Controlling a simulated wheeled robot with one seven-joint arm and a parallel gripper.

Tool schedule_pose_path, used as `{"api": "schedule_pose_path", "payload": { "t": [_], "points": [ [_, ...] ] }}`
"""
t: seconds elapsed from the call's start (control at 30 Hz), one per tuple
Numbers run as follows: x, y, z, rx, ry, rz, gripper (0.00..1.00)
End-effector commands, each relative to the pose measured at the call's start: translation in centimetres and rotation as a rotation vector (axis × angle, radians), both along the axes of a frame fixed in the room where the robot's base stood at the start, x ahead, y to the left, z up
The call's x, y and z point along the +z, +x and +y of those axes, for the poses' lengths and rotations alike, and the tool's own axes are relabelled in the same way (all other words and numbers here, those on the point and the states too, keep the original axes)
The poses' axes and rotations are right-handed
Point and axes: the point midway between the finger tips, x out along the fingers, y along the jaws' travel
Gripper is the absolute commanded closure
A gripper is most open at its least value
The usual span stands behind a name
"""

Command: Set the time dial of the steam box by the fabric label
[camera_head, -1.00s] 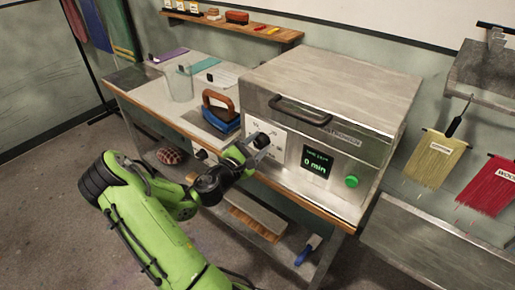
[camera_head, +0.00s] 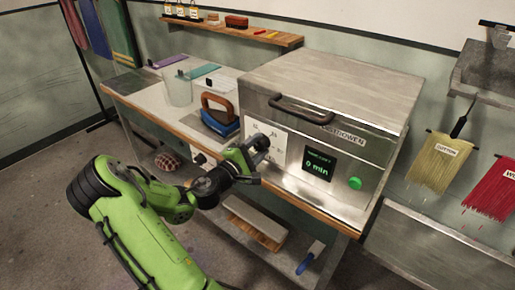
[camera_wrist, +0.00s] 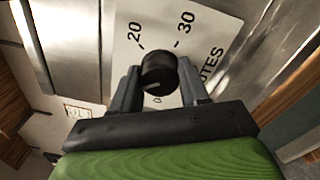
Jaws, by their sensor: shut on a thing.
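The steam box (camera_head: 335,85) is a large metal box with a front handle, standing on the bench. Its screen (camera_head: 318,165) reads 0 min, with a green button (camera_head: 355,184) to the right. My gripper (camera_head: 262,146) is at the white dial plate (camera_head: 279,150) on the box's front. In the wrist view the black time dial (camera_wrist: 159,73) sits between my fingers, which are shut on it. Its light mark points toward the 0 on the plate; 20 and 30 also show. A yellow fringed bundle (camera_head: 433,170) hangs at right with a label reading COTTON (camera_head: 446,149).
A red fringed bundle (camera_head: 492,190) with a partly cut-off label hangs farther right. A brush (camera_head: 255,222) lies on the lower shelf.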

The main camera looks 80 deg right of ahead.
Motion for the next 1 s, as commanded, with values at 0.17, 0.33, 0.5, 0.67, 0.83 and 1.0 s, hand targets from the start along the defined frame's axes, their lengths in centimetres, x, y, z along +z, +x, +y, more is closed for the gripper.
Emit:
{"api": "schedule_pose_path", "payload": {
  "t": [0.17,0.33,0.5,0.67,0.83,1.0],
  "points": [
    [0.1,0.0,0.0,0.001,-0.002,0.001,0.86],
    [0.1,0.0,0.0,0.001,-0.002,0.001,0.45],
    [0.1,0.0,0.0,0.001,-0.001,0.002,0.31],
    [0.0,0.0,0.0,0.000,0.000,0.001,0.31],
    [-0.1,0.8,1.5,0.004,0.004,0.003,0.31],
    [-0.1,2.7,5.7,0.009,0.002,0.006,0.31]
  ]
}}
